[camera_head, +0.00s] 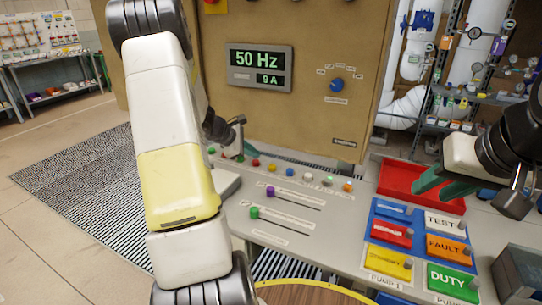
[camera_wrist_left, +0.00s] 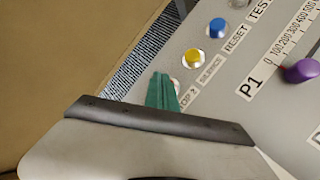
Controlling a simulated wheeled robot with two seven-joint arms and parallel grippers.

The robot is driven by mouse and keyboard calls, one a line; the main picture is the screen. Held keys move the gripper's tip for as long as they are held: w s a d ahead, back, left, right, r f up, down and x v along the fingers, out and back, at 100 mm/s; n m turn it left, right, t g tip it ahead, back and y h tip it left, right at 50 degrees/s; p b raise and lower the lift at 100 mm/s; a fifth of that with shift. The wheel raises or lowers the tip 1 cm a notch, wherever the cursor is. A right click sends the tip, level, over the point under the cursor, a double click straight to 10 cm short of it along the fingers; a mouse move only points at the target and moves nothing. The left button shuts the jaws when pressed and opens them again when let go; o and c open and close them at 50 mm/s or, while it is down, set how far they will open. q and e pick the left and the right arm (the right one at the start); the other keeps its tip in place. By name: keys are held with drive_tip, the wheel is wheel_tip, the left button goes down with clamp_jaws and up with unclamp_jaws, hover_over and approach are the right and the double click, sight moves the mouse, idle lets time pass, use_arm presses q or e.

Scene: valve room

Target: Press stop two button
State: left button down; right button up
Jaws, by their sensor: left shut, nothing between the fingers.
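The row of buttons lies along the back of the sloped grey desk. A red button (camera_head: 255,162) is in it, with a yellow button (camera_head: 272,167) to its right. In the left wrist view the yellow button (camera_wrist_left: 193,55) shows beside a SILENCE label, and a partly hidden label ending in "2" (camera_wrist_left: 187,98) lies by my fingers. My left gripper (camera_head: 238,153) is shut and empty, just left of the red button. Its teal fingertips (camera_wrist_left: 161,92) cover most of a pale button ring; I cannot tell whether they touch. My right gripper (camera_head: 440,183) is over the red tray, its teal fingers apart.
Purple (camera_head: 271,191) and green (camera_head: 254,212) slider knobs stand in front of the buttons. A red tray (camera_head: 397,178) and coloured label blocks (camera_head: 447,246) are at the right. A brown cabinet with a display (camera_head: 260,68) rises behind the desk.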

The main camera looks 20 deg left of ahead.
sight(253, 162)
use_arm(q)
drive_tip(key=shift+f, duration=0.65)
idle(0.6)
drive_tip(key=shift+r, duration=0.9)
drive_tip(key=shift+r, duration=2.5)
